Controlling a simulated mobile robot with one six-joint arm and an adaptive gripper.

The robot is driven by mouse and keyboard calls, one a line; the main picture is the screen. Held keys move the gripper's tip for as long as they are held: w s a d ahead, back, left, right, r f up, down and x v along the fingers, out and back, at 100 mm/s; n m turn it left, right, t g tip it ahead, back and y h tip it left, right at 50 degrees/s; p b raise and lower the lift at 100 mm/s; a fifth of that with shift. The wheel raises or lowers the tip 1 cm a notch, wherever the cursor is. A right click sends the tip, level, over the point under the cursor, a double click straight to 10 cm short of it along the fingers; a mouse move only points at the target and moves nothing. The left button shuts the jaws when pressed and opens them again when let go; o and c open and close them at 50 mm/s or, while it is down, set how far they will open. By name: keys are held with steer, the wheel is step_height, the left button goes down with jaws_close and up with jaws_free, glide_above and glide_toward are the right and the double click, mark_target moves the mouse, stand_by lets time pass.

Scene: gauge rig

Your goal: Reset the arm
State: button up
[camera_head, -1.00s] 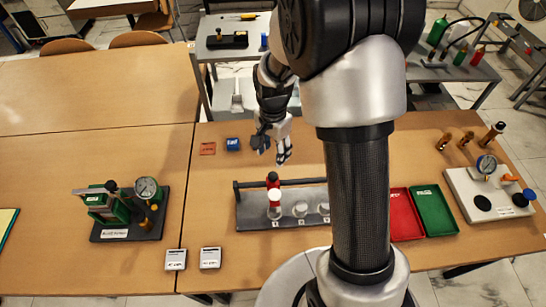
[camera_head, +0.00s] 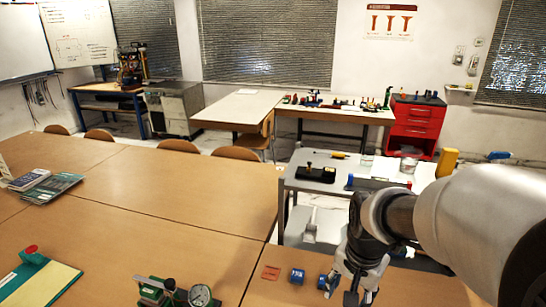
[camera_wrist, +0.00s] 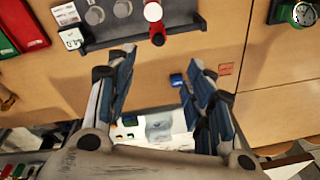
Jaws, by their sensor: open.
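My arm comes in from the right of the head view, and my gripper (camera_head: 347,290) hangs down near the bottom edge, over the front table. In the wrist view my gripper (camera_wrist: 158,66) has its two blue-padded fingers spread wide, with nothing held between them. A small blue box (camera_head: 297,276) lies on the table left of the gripper. It also shows in the wrist view (camera_wrist: 176,79), beside the right finger. A flat red tag (camera_head: 271,272) lies next to the blue box. The fingertips are partly cut off in the head view.
A grey cart (camera_head: 300,181) stands behind the arm. A gauge on a green device (camera_head: 199,296) is at the bottom. The left tables are largely clear (camera_head: 185,195).

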steer(key=s+a+r+n+t+b, duration=0.1)
steer(key=s+r+n, duration=0.2)
steer(key=s, duration=0.5)
steer(key=s+a+r+n+t, duration=0.1)
steer(key=s+r+n+t, duration=0.1)
steer(key=s+n, duration=0.3)
steer(key=s+r, duration=0.1)
steer(key=s, duration=0.2)
steer(key=shift+s+r+b, duration=0.15)
steer(key=shift+r+b, duration=0.25)
